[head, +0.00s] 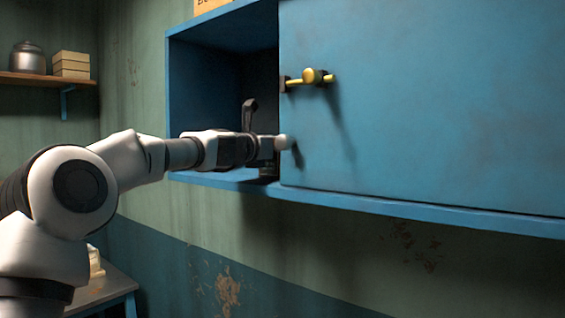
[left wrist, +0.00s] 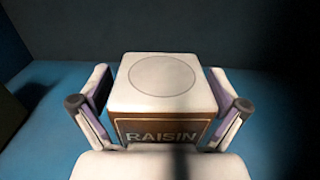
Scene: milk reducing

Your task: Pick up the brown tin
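The brown tin (left wrist: 165,131) has a pale square lid with a round ring and the word RAISIN on its front. It stands upright on the blue shelf floor. My left gripper (left wrist: 160,84) has one finger on each side of it. The fingers are spread, and narrow gaps seem to show between them and the tin. In the head view my left gripper (head: 266,150) reaches into the open left part of the blue cabinet. A dark shape below it there may be the tin, but it is mostly hidden. My right gripper is not in view.
The blue cabinet's door panel (head: 430,110) covers the right part and carries a yellow latch (head: 312,77). A pale round knob (head: 284,142) is close to my left gripper. A wall shelf (head: 45,79) with a pot and boxes is at the far left.

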